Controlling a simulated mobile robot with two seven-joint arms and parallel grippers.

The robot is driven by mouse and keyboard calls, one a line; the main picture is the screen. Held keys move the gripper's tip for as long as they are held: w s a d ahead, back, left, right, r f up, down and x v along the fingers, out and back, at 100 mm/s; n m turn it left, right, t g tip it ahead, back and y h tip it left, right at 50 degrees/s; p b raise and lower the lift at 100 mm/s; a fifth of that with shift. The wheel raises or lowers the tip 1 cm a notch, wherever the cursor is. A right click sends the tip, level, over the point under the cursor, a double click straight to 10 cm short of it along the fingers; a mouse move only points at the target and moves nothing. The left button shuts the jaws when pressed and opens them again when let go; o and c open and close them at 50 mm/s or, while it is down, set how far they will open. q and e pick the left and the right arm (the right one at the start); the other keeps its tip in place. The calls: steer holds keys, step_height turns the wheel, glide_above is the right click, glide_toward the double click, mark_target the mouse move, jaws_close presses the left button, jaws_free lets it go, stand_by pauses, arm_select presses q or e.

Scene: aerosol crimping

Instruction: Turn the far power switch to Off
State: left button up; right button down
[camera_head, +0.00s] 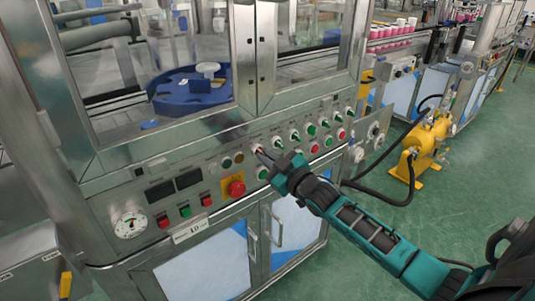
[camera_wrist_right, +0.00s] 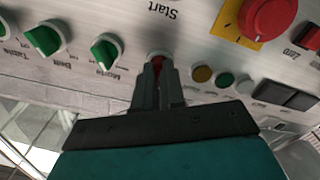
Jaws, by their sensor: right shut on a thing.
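A red knob (camera_head: 259,150) on a pale round base sits in the upper control row of the machine's steel panel. It also shows in the right wrist view (camera_wrist_right: 158,63), between my fingers. My right gripper (camera_head: 265,155) is shut on this red knob, with its fingers on either side of it. The fingers cover most of the knob, so I cannot tell its turned position or read its label. My left gripper is not in view.
Green switches (camera_wrist_right: 105,50) sit beside the held knob. A red emergency button (camera_head: 236,188) and a dial gauge (camera_head: 130,224) are to the left. A yellow pump (camera_head: 425,145) with a black hose stands on the green floor to the right.

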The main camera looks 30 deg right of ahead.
steer(key=shift+n, duration=0.5)
steer(key=c, duration=1.2)
jaws_free()
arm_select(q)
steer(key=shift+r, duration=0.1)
arm_select(e)
steer(key=shift+s, duration=0.1)
arm_select(q)
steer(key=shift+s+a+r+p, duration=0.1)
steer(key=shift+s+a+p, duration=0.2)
steer(key=shift+p, duration=0.55)
arm_select(e)
steer(key=shift+s+d, duration=0.15)
steer(key=shift+s, duration=1.95)
steer(key=shift+s+d, duration=0.2)
steer(key=shift+s, duration=1.95)
steer(key=shift+s+d, duration=0.15)
steer(key=shift+s, duration=1.95)
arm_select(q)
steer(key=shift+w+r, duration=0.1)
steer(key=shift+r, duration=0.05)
